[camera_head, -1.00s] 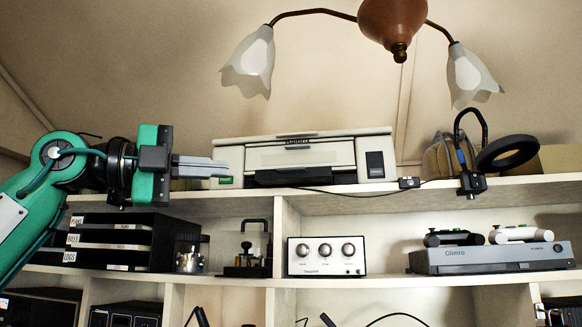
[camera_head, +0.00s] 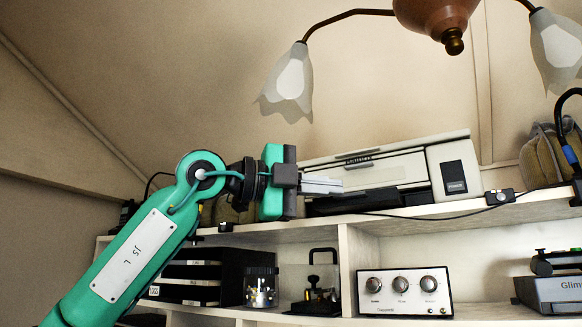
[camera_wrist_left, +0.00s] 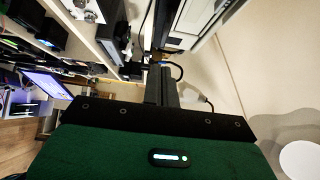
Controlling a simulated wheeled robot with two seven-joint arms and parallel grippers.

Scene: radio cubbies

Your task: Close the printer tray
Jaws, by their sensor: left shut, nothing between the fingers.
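The cream printer (camera_head: 400,167) stands on the top shelf, right of centre in the head view. Its dark tray (camera_head: 372,200) is low on the front; how far it sticks out is hard to tell. My left gripper (camera_head: 341,186) is shut and empty. Its grey fingers point right and overlap the printer's left front, just above the tray's left end; I cannot tell whether they touch. The gripper hides part of the printer's left side. In the left wrist view the fingers (camera_wrist_left: 162,88) point up, with the printer (camera_wrist_left: 190,22) beyond them. My right gripper is not in view.
A black cable runs along the top shelf edge (camera_head: 450,211) to a small black box (camera_head: 499,197) right of the printer. A lamp (camera_head: 445,18) hangs above. Below stand black letter trays (camera_head: 200,275) and a knobbed box (camera_head: 405,291).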

